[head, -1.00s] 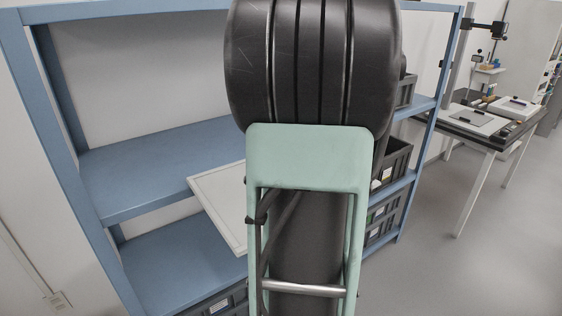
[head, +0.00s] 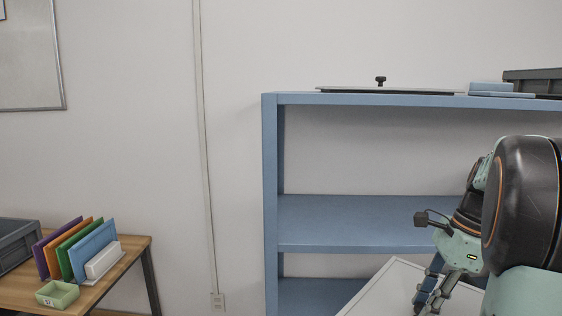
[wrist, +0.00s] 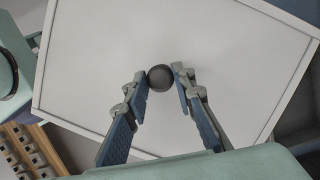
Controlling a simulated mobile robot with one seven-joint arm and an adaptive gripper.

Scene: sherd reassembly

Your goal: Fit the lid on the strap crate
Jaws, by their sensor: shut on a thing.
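The lid (head: 385,295) is a flat white panel with a thin raised edge. It is at the bottom right of the head view, partly cut off by the frame. In the wrist view the lid (wrist: 90,60) fills most of the picture, with a round dark knob (wrist: 160,78) on its face. My gripper (wrist: 160,80) is shut on this knob, one fingertip on each side. In the head view my gripper (head: 430,304) is above the lid, its tips near the lower frame edge. I cannot make out the strap crate for certain in the current views.
A blue shelf unit (head: 370,225) stands behind the lid, its middle shelf bare. A thin dark panel with a knob (head: 380,88) and a grey crate (head: 535,78) lie on top. At left, a wooden table (head: 110,265) holds a grey bin, upright coloured boards and a green tray.

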